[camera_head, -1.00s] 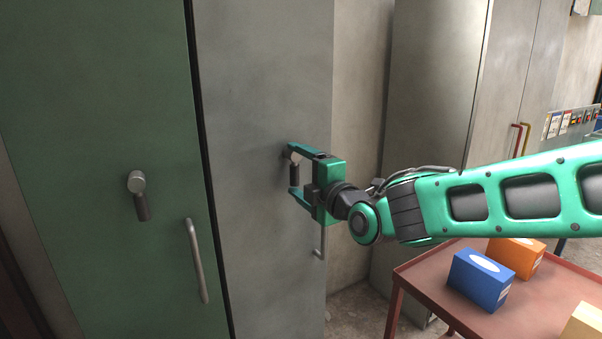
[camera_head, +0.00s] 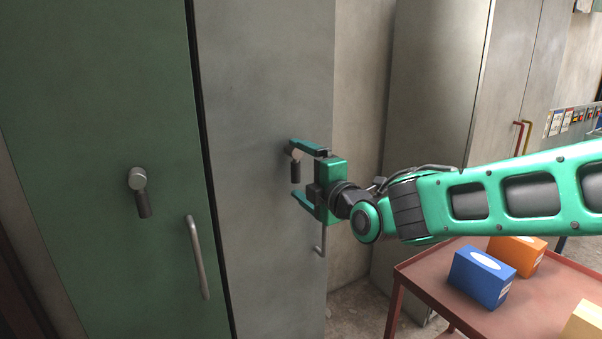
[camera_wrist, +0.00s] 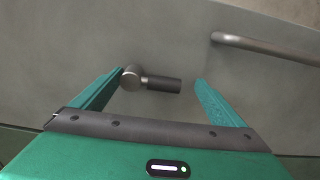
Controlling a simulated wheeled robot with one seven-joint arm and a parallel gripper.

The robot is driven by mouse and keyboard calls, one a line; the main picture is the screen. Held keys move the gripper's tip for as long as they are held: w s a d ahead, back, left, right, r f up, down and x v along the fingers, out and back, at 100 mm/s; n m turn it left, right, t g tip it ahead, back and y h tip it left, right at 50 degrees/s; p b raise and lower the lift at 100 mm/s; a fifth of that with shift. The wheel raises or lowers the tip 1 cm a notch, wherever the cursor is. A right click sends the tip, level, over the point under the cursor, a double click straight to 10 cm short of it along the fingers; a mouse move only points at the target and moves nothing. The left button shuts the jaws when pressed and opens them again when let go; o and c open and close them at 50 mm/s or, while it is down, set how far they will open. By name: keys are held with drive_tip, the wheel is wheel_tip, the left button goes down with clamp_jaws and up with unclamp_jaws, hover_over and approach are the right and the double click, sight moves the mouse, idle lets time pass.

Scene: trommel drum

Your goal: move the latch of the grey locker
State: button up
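The grey locker (camera_head: 265,80) stands in the middle of the head view, beside the green locker. Its latch (camera_head: 295,170) is a dark grip on a light round pivot, hanging downward. My gripper (camera_head: 291,169) is open at the latch, one finger above near the pivot and the other below the grip. In the wrist view the latch (camera_wrist: 160,84) lies between the two spread fingers, the pivot close to the left finger and a gap at the right finger. The grey locker's bar handle (camera_head: 323,240) is partly hidden behind my gripper.
The green locker (camera_head: 100,90) at left has its own latch (camera_head: 139,190) and bar handle (camera_head: 197,258). A red cart (camera_head: 425,282) at lower right carries a blue box (camera_head: 481,278) and an orange box (camera_head: 517,255), below my arm. Another grey cabinet (camera_head: 435,90) stands behind.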

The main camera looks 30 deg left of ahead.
idle(0.4)
drive_tip(key=shift+d+r, duration=0.1)
drive_tip(key=shift+d, duration=0.1)
drive_tip(key=v, duration=1)
drive_tip(key=shift+d, duration=0.2)
drive_tip(key=shift+s, duration=0.1)
